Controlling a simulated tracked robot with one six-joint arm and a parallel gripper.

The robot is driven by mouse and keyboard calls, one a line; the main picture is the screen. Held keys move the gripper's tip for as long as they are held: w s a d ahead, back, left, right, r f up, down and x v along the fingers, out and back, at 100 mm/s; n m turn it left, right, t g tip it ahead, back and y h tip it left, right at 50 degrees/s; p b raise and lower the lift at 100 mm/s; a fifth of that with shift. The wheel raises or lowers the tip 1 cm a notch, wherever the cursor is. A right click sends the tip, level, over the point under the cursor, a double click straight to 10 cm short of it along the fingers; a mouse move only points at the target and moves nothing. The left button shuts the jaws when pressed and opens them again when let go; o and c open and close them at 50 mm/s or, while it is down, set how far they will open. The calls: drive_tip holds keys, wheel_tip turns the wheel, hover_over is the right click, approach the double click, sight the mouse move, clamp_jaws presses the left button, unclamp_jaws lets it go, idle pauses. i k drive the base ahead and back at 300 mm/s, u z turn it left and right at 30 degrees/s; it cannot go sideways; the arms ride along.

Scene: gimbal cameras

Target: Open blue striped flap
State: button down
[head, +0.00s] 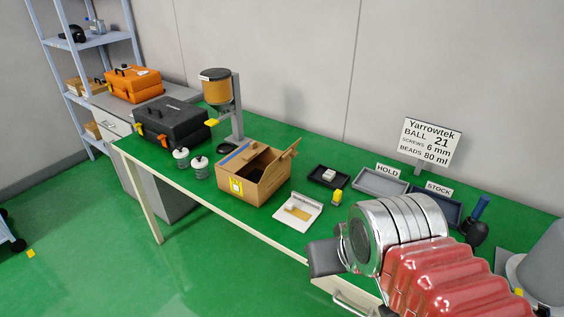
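An open-topped cardboard box (246,187) stands on the green table, with a yellow label on its front. A blue stripe (236,152) runs along a flap at the box's back left; that flap looks roughly flat, though its exact angle is hard to tell. Another flap (288,158) at the right side stands up and tilts outward. The dark inside shows between them. My arm's silver and red links fill the lower right. A dark grey part at its left end (324,257) may be my gripper; its fingers cannot be made out. It is well to the right of the box, apart from it.
Left of the box stand two lidded jars (190,165), a black case (170,122) and a dispenser on a post (218,90). Right of it lie a white dustpan-like tray (298,211), a small yellow item (337,197) and dark trays (328,176). A sign (431,140) stands behind.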

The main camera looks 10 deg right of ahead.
sight(233, 163)
drive_tip(key=u, duration=0.55)
drive_tip(key=i, duration=1.1)
drive_tip(key=z, duration=0.15)
